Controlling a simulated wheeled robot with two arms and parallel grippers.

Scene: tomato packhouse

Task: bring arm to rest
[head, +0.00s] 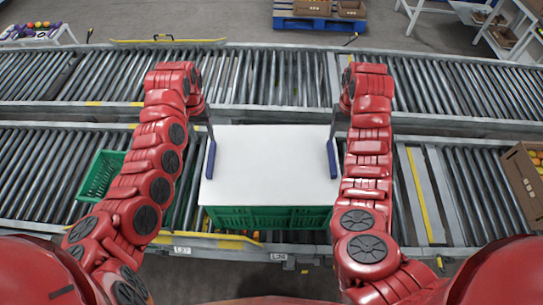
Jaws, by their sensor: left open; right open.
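My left arm reaches forward from the left, and my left gripper (210,158) hangs at the left edge of a white flat top (270,160) on a green crate (270,217). My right gripper (332,158) hangs at the right edge of the same white top. Both grippers are open and show as dark blue finger parts below grey links. I see nothing held in them. I cannot tell whether they touch the crate. The crate's inside is hidden by the white top.
The crate stands on the near roller conveyor (467,195); a far roller conveyor (265,78) runs behind it. A small green crate (100,172) is at the left, and a cardboard box (522,172) of tomatoes is at the right. A blue pallet (317,23) with boxes stands behind.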

